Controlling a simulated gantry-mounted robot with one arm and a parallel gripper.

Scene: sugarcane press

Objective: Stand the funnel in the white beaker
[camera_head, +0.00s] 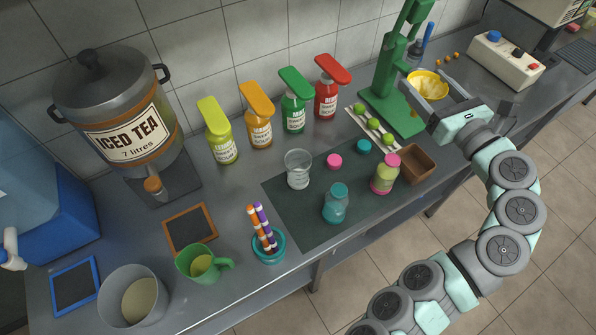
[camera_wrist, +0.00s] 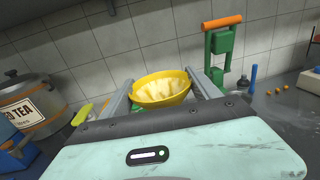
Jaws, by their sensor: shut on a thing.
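My gripper (camera_head: 440,84) is at the back right, raised beside the green press. Its two fingers are on either side of a yellow, bowl-shaped thing (camera_head: 428,86) with a pale, ridged inside, and are shut on it. In the wrist view this yellow thing (camera_wrist: 161,88) sits upright between the fingers, open side up. It is the only funnel-like thing I see; its underside is hidden. A clear, whitish beaker (camera_head: 298,169) stands upright at the back left edge of the dark mat. It looks empty and is well left of my gripper.
The green press (camera_head: 392,75) stands close by my gripper. Several tall sauce bottles (camera_head: 258,117) line the wall behind the beaker. A teal jar (camera_head: 335,204), a pink-lidded jar (camera_head: 385,175) and loose lids (camera_head: 335,161) stand on the dark mat (camera_head: 300,222). A brown box (camera_head: 418,164) is at its right.

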